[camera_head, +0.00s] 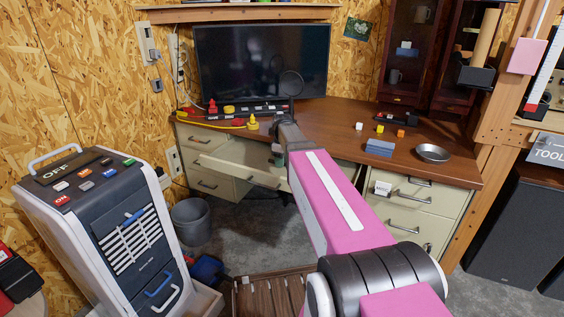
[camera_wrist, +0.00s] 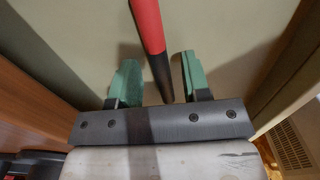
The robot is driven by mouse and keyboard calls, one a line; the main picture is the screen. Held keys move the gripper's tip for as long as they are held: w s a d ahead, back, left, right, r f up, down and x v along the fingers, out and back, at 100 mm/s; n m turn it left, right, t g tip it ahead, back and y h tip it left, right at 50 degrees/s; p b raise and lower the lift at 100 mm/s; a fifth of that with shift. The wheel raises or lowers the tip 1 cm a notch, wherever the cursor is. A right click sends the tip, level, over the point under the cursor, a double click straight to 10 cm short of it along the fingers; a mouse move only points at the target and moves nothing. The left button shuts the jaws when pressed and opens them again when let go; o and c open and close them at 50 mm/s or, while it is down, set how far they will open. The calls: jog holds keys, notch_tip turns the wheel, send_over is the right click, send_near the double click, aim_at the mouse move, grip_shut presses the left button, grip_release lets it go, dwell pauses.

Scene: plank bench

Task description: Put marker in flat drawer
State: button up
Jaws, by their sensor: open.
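My gripper (camera_wrist: 159,62) is open, with its two green fingers apart in the wrist view. A red marker with a black end (camera_wrist: 149,28) lies between and beyond the fingers. It rests on, or just above, a pale flat surface that looks like the floor of the flat drawer (camera_wrist: 225,35). I cannot tell whether a finger touches the marker. In the head view the flat drawer (camera_head: 240,173) is pulled out under the desk. My gripper (camera_head: 278,158) is at the drawer there, mostly hidden by my arm. The marker does not show in the head view.
The desk (camera_head: 340,127) holds a monitor (camera_head: 250,60), small blocks, a blue box (camera_head: 380,147) and a metal bowl (camera_head: 432,153). Drawer cabinets stand on both sides below. A grey bin (camera_head: 191,221) and a white-grey cart (camera_head: 120,215) stand at left.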

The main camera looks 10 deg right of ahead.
notch_tip(320, 180, up, 12)
dwell(0.6)
dwell(1.0)
